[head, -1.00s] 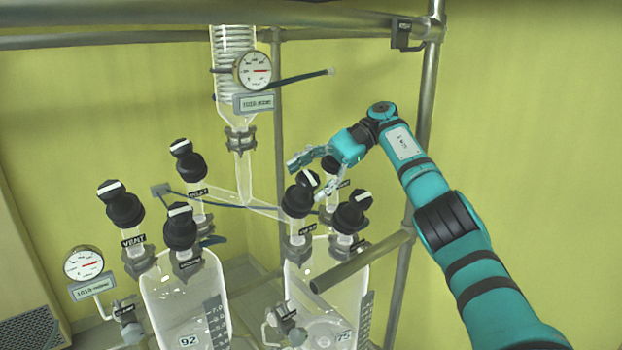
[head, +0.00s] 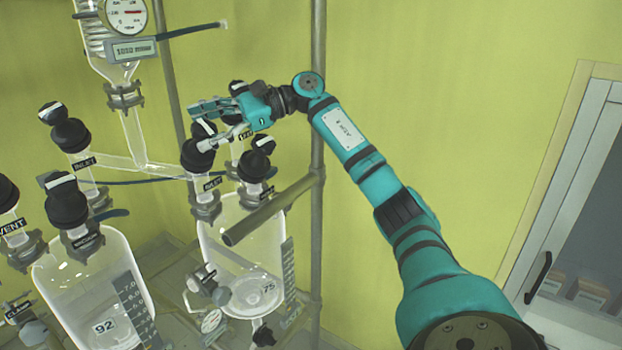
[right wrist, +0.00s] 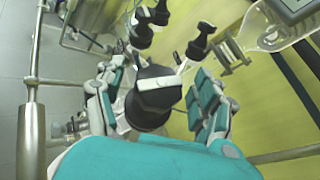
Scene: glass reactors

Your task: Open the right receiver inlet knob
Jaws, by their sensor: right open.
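The right receiver (head: 240,240) is a clear glass vessel marked 75. My right gripper (head: 208,124) is open at the top of this knob; one finger overlaps the knob in the head view. In the right wrist view a large black knob (right wrist: 154,92) with a white bar sits between the spread fingers (right wrist: 156,102), with space on both sides. Whether a finger touches it cannot be told. My left gripper is not in view.
Two more black knobs stand close by: one at the front right (head: 255,165) and one partly hidden behind my gripper. The left receiver (head: 95,285), marked 92, has several knobs.

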